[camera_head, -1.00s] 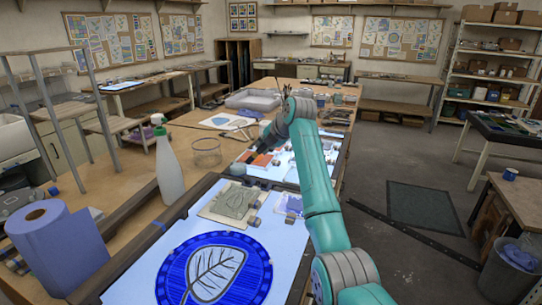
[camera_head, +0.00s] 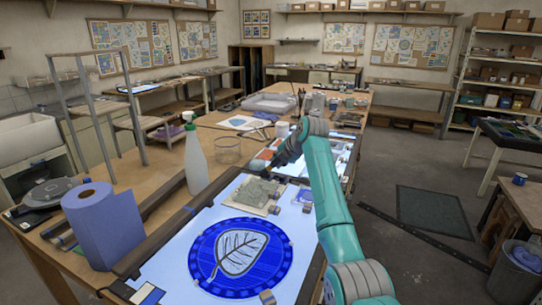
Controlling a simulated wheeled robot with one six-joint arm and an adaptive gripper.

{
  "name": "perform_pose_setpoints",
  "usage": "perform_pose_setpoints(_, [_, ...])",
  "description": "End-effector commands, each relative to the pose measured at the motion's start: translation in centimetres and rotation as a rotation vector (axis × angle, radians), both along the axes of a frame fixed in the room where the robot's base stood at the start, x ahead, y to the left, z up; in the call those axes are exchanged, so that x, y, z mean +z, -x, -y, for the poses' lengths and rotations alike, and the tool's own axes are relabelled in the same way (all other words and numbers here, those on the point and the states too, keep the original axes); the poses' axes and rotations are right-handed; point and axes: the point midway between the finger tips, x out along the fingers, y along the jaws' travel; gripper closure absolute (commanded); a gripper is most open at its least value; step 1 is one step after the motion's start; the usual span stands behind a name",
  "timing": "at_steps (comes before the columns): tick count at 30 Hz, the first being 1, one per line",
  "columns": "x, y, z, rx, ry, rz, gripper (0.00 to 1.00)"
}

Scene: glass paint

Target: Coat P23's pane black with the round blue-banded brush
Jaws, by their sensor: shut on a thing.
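My gripper (camera_head: 276,162) is small and dark at the end of my teal arm. It is over the lit table, just beyond the grey-green pane (camera_head: 254,191). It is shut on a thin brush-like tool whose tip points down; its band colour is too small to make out. A round blue pane with a pale leaf (camera_head: 241,252) lies flat on the near lit surface (camera_head: 160,262). I cannot read any label, so I cannot tell which pane is P23. My arm hides part of the table's right side.
A white spray bottle (camera_head: 195,160), a clear jar (camera_head: 228,151) and a blue paper roll (camera_head: 106,228) stand left of the lit surface. Orange and white pieces lie under and beyond my gripper. Open floor (camera_head: 400,265) is to the right.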

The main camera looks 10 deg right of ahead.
Motion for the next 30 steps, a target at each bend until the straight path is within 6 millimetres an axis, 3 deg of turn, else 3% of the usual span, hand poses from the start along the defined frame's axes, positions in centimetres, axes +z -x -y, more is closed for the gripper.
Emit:
perform_pose_setpoints(4, [-0.2, 1.5, 1.7, 0.000, 0.000, 0.000, 1.00])
perform_pose_setpoints(21, [-0.1, 9.1, -4.3, 0.004, 0.000, 0.000, 1.00])
perform_pose_setpoints(30, [-0.1, 11.2, -5.7, 0.002, 0.000, -0.002, 1.00])
